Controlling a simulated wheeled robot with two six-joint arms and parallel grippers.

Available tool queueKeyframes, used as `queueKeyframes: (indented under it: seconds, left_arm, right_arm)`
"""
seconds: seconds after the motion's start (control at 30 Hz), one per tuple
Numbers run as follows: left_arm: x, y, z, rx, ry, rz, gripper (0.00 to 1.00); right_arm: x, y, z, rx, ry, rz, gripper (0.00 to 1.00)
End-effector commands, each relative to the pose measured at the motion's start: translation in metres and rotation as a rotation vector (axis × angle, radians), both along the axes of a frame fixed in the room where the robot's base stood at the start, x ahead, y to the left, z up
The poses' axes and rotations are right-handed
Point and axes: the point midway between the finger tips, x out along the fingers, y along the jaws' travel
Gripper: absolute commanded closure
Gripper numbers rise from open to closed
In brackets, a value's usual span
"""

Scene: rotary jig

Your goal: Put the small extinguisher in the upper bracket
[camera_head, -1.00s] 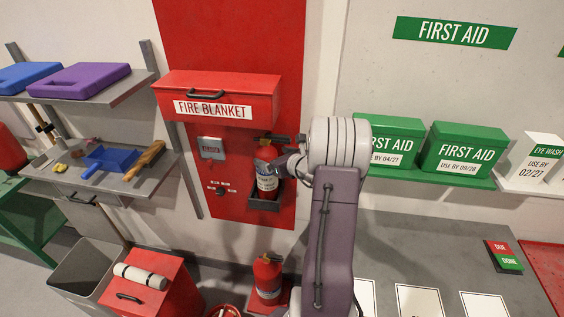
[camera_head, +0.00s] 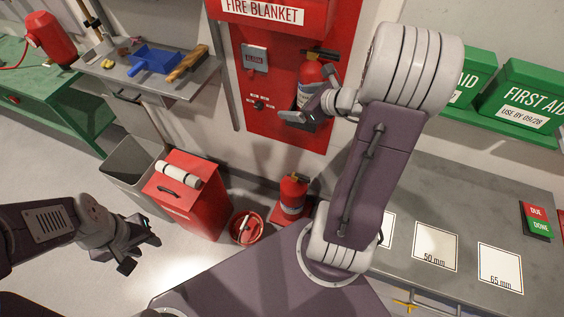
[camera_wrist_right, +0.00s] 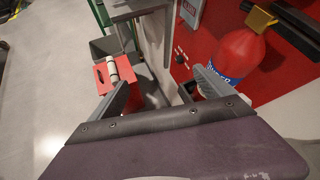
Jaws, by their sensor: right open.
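A red extinguisher (camera_head: 311,75) with a blue and white label stands upright in the upper bracket (camera_head: 299,124) on the red wall panel. My right gripper (camera_head: 292,116) is open and empty, at its lower left; in the right wrist view the extinguisher (camera_wrist_right: 238,55) is outside the jaws, beside the right finger. My arm hides part of its lower end and the bracket. A second red extinguisher (camera_head: 294,189) stands low on a red base (camera_head: 281,215) near the floor. My left gripper (camera_head: 140,250) is open and empty over the floor at lower left.
A red bin (camera_head: 190,205) with a white roll, a grey bin (camera_head: 125,165) and a red bucket (camera_head: 246,228) stand below the panel. A grey shelf (camera_head: 190,88) is left of it. The grey counter (camera_head: 400,190) and green first aid boxes (camera_head: 520,98) are right.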

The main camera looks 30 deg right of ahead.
Motion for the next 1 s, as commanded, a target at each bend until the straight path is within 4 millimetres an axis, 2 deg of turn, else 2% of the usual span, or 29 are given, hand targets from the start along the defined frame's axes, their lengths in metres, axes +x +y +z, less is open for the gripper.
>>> queueKeyframes:
  seconds: [0.03, 0.1, 0.2, 0.27, 0.3, 0.4, 0.5, 0.6, 0.7, 0.93, 1.0]
  left_arm:
    - [0.000, 0.000, 0.000, 0.000, 0.000, 0.000, 0.64]
    - [0.000, 0.000, 0.000, 0.000, 0.000, 0.000, 0.64]
    - [0.000, 0.000, 0.000, 0.000, 0.000, 0.000, 0.64]
    - [0.000, 0.000, 0.000, 0.000, 0.000, 0.000, 0.64]
    - [0.000, 0.000, 0.000, 0.000, 0.000, 0.000, 0.64]
    - [0.000, 0.000, 0.000, 0.000, 0.000, 0.000, 0.64]
    - [0.000, 0.000, 0.000, 0.000, 0.000, 0.000, 0.64]
    - [0.000, 0.000, 0.000, 0.000, 0.000, 0.000, 0.64]
    - [0.000, 0.000, 0.000, 0.000, 0.000, 0.000, 0.64]
    - [0.000, 0.000, 0.000, 0.000, 0.000, 0.000, 0.64]
    - [0.000, 0.000, -0.011, 0.000, 0.000, 0.000, 0.64]
  right_arm:
    - [-0.009, 0.043, -0.013, -0.094, 0.055, 0.198, 0.08]
    - [-0.034, 0.094, -0.035, -0.263, 0.126, 0.510, 0.08]
    - [-0.078, 0.138, -0.061, -0.520, 0.179, 0.957, 0.08]
    - [-0.103, 0.152, -0.073, -0.682, 0.182, 1.227, 0.08]
    - [-0.117, 0.157, -0.079, -0.792, 0.171, 1.401, 0.08]
    - [-0.140, 0.160, -0.087, -1.047, 0.115, 1.788, 0.08]
    - [-0.148, 0.158, -0.090, -1.246, 0.038, 2.073, 0.08]
    - [-0.149, 0.158, -0.090, -1.368, -0.022, 2.239, 0.08]
    - [-0.149, 0.157, -0.089, -1.417, -0.050, 2.304, 0.08]
    - [-0.149, 0.157, -0.090, -1.419, -0.050, 2.308, 0.08]
    - [-0.149, 0.157, -0.101, -1.418, -0.048, 2.307, 0.08]
